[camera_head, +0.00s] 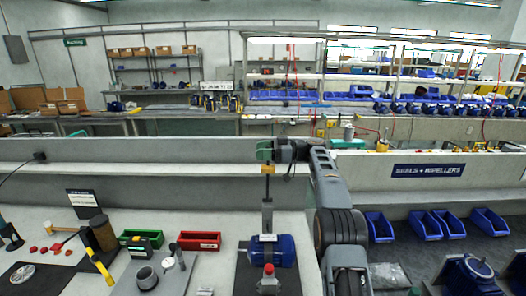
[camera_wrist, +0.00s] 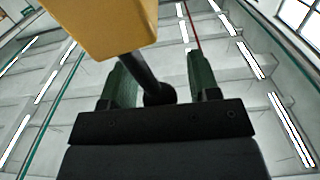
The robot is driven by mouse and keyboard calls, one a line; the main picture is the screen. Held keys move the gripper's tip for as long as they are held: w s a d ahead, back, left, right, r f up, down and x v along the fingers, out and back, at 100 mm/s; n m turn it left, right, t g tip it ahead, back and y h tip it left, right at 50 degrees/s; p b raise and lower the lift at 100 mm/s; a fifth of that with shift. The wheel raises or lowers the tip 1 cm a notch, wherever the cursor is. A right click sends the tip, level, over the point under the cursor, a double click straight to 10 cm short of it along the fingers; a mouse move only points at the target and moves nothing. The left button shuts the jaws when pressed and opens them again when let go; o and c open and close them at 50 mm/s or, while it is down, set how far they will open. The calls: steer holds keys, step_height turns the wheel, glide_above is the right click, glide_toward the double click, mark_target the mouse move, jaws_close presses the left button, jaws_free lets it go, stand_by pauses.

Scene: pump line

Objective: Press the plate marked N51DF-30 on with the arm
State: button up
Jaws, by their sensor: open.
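My gripper (camera_head: 264,152) is high above the bench, level with the yellow head (camera_head: 268,169) of an upright press. In the wrist view its two green fingers (camera_wrist: 165,88) stand apart. A dark rod (camera_wrist: 143,72) runs from the yellow block (camera_wrist: 105,22) to a round end between or just in front of the fingers; I cannot tell if they touch it. Below the press column (camera_head: 267,215) lies a blue motor-like body (camera_head: 285,250), with a red-topped part (camera_head: 268,271) in front. No plate marking N51DF-30 is readable.
Green (camera_head: 141,239) and red (camera_head: 199,240) bins, a mallet (camera_head: 101,231) and small parts lie to the left on the bench. Blue bins (camera_head: 425,224) stand at right. A raised ledge runs behind. My arm occupies the space right of the press.

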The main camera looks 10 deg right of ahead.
steer(key=shift+c, duration=0.2)
jaws_close()
steer(key=shift+f, duration=0.1)
